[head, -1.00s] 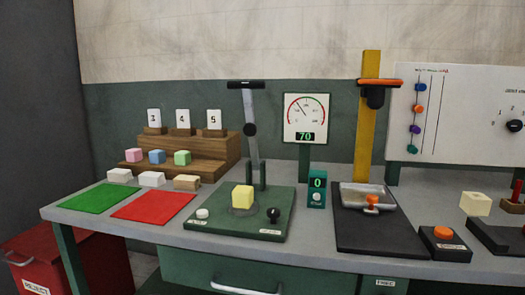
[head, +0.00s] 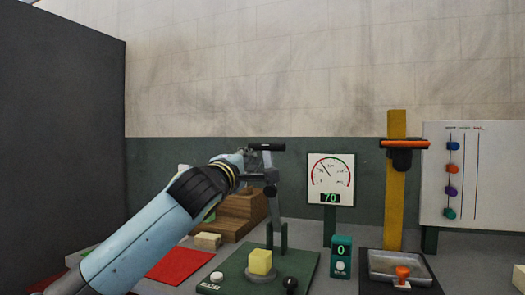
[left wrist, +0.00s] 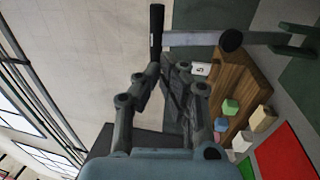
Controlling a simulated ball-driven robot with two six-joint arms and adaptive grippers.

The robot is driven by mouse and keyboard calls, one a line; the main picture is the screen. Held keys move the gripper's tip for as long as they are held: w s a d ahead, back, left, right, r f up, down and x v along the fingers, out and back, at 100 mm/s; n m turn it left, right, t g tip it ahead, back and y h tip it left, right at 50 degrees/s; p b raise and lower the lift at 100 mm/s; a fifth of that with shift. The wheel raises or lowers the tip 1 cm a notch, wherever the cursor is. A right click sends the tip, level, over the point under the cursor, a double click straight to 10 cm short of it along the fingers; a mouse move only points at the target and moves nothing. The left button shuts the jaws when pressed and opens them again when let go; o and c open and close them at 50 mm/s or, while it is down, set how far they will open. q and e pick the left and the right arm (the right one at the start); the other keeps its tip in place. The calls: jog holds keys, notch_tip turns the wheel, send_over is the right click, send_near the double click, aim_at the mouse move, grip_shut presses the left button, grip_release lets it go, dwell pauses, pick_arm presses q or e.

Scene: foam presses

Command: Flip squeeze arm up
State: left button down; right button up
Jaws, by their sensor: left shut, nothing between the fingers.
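The squeeze arm (head: 274,205) is a grey lever standing nearly upright at the back of the green press base (head: 235,268). It has a black crossbar handle (head: 266,147) on top. A yellow foam block (head: 260,262) sits on the press base. My left gripper (head: 264,178) is shut and empty, beside the upper part of the lever, just below the handle. In the left wrist view the lever (left wrist: 195,40) and handle (left wrist: 156,30) lie just beyond the shut fingertips (left wrist: 168,68); contact cannot be told. My right gripper is not in view.
A gauge (head: 331,180) and a green counter box (head: 341,257) stand right of the press. A yellow post (head: 396,190) with an orange bar is farther right. Wooden steps (head: 238,210) are partly hidden behind my left arm.

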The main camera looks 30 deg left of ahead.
aim_at(265, 144)
pick_arm(q)
jog(key=p+x, duration=0.1)
jog(key=x, duration=0.5)
jog(key=shift+w+r, duration=0.15)
jog(key=shift+w, duration=0.1)
jog(key=shift+p+x, duration=0.4)
jog(key=shift+x, duration=0.4)
jog(key=shift+g, duration=0.9)
jog(key=w+p, duration=0.1)
jog(key=p, duration=0.1)
jog(key=w+r+p, duration=0.1)
jog(key=p, duration=0.1)
jog(key=w+a+r+p, duration=0.1)
jog(key=w+p, duration=0.1)
jog(key=shift+r, duration=0.1)
jog(key=shift+w+a, duration=0.1)
jog(key=shift+w, duration=0.05)
jog(key=shift+f+h, duration=0.2)
jog(key=shift+h, duration=0.2)
